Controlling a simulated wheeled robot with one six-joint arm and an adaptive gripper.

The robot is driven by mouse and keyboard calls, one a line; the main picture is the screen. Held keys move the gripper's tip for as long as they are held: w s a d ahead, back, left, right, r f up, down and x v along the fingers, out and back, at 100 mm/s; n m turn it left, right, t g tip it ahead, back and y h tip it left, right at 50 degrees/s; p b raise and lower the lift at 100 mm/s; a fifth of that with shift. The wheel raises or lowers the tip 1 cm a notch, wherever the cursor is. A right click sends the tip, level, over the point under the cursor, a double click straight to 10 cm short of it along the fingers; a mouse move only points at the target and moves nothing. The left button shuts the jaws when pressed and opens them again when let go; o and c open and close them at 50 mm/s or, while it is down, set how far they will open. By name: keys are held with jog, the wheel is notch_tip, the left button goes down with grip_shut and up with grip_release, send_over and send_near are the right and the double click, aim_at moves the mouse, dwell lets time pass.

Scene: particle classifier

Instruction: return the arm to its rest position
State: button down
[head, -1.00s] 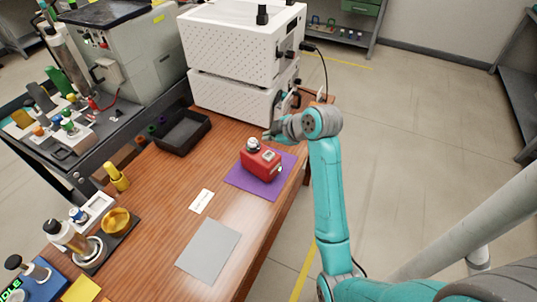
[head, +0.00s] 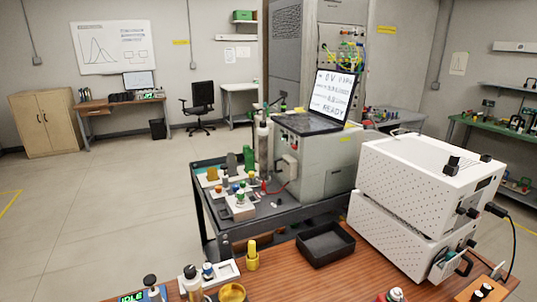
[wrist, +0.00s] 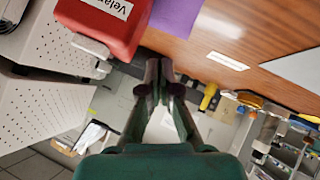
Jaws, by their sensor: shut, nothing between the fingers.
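My gripper (wrist: 160,75) shows in the wrist view with its two dark fingers together and nothing between them. A red box (wrist: 107,22) with a white label is close by, up and left of the fingertips; I cannot tell whether they touch. A purple mat (wrist: 187,15) lies beside the box on the wooden table (wrist: 270,38). In the head view my arm and gripper are not clearly visible, and the red box is mostly below the frame.
In the head view, stacked white perforated units (head: 410,200) stand at right with a cable. A black tray (head: 325,244) and a yellow bottle (head: 252,256) are on the table (head: 290,277). A dark cart (head: 225,222) carries a grey machine (head: 315,155). Open floor lies left.

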jog(key=s+a+f, duration=0.1)
jog(key=s+a, duration=0.1)
jog(key=s+a+f+m, duration=0.1)
jog(key=s+a+f, duration=0.1)
jog(key=s, duration=0.1)
jog(key=s+a+f+m, duration=0.1)
jog(key=s+a+f, duration=0.1)
jog(key=shift+s+a+f+t+h, duration=0.15)
jog(key=shift+s+t+h, duration=0.15)
jog(key=shift+t, duration=0.1)
jog(key=s+a+m+t, duration=0.1)
jog(key=s+a, duration=0.2)
jog(key=s, duration=0.3)
jog(key=s+a+r+m, duration=0.1)
jog(key=s+a, duration=0.1)
jog(key=s, duration=0.4)
jog(key=s+a+m+t, duration=0.1)
jog(key=s+a, duration=0.2)
jog(key=s, duration=0.3)
jog(key=s+a+r+m+t+y, duration=0.1)
jog(key=s+r, duration=0.6)
jog(key=s, duration=0.2)
jog(key=shift+s+a+r+t, duration=0.3)
jog(key=shift+s+a+t, duration=0.05)
jog(key=shift+a+t, duration=0.05)
